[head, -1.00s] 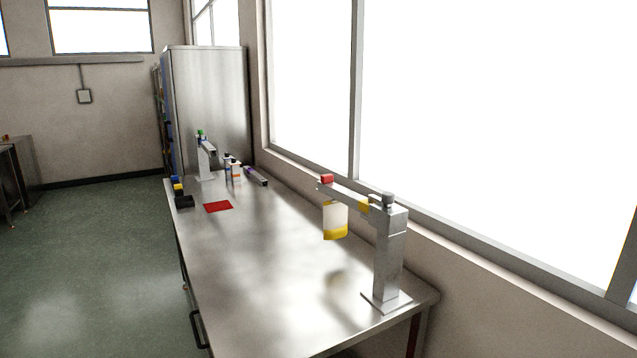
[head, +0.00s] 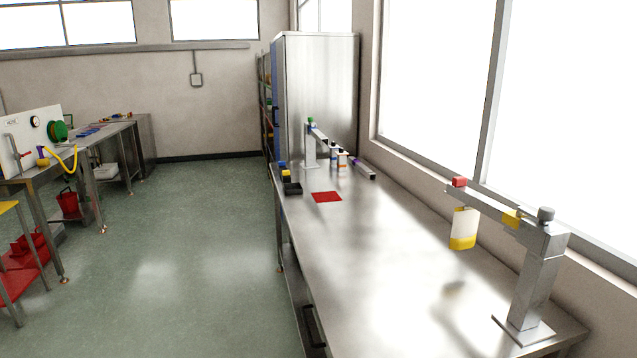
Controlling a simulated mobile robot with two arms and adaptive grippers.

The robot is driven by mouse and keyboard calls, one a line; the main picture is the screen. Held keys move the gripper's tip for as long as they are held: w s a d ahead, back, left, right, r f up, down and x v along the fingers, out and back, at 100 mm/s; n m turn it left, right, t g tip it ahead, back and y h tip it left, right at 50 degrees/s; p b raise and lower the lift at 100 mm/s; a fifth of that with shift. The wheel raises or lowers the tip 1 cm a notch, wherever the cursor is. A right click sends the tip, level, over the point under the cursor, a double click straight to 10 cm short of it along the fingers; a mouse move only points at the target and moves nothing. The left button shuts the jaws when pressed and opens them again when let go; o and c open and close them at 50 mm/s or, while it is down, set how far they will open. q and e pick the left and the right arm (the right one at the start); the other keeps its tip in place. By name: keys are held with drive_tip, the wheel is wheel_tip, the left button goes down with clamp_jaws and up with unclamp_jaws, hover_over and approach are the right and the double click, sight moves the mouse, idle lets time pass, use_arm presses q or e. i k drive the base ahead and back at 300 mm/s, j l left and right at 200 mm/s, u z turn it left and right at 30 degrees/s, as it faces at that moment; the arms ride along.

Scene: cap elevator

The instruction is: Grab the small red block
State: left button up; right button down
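A small red block (head: 459,182) sits on the outer end of a grey metal beam (head: 500,205). The beam reaches out from the top of a metal post (head: 531,285) at the near right of the steel table (head: 350,260). A white and yellow piece (head: 464,229) hangs below the beam near the red block. A yellow piece (head: 512,219) sits along the beam, closer to the post. Neither of my grippers is in view.
A flat red square (head: 327,197) lies on the table's far left, near a black tray (head: 292,188). A second post (head: 310,150) and small bottles (head: 342,160) stand at the far end. Windows line the right wall. The floor (head: 190,240) left of the table is open.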

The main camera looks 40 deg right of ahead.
sight(457, 182)
drive_tip(key=i, duration=2.4)
drive_tip(key=i+j+z, duration=0.1)
drive_tip(key=i+z, duration=0.2)
drive_tip(key=i, duration=0.15)
drive_tip(key=i+j+z, duration=0.15)
drive_tip(key=i+z, duration=0.2)
drive_tip(key=i, duration=0.15)
drive_tip(key=i+j+z, duration=0.3)
drive_tip(key=i+z, duration=0.1)
drive_tip(key=z, duration=2.4)
